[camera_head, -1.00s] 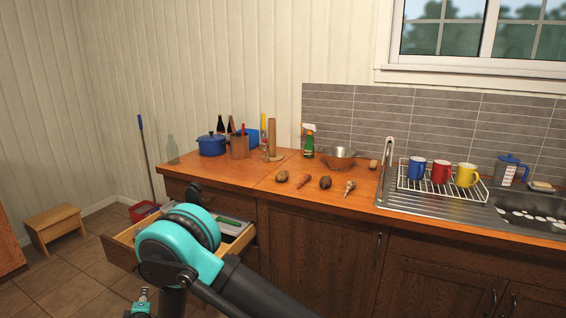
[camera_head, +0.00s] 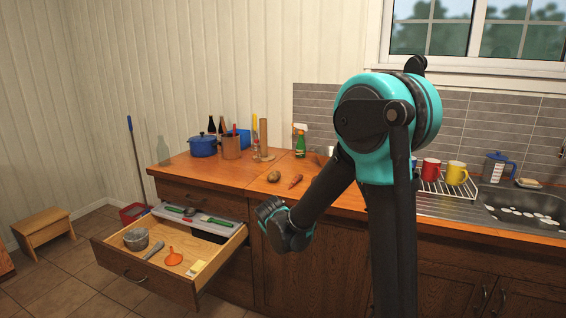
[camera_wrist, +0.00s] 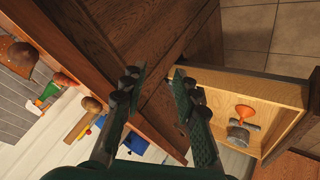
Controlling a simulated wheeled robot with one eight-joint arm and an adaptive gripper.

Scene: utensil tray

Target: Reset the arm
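My arm rises folded in front of the counter in the head view, its lower link running down and left toward the open drawer (camera_head: 150,281). My gripper (camera_wrist: 156,82) shows in the wrist view with its two dark fingers spread apart and nothing between them. I cannot make out the fingers in the head view. The utensil tray (camera_head: 226,234) lies at the back of the drawer with green and red handled utensils in it. The drawer also shows at the right of the wrist view (camera_wrist: 262,85), apart from the fingers.
The drawer holds a grey round container (camera_head: 136,239), an orange funnel (camera_head: 173,258) and a small yellow item (camera_head: 196,268). The counter (camera_head: 222,174) carries a blue pot (camera_head: 203,146), a potato (camera_head: 273,176) and a carrot (camera_head: 295,181). A wooden stool (camera_head: 42,232) stands left.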

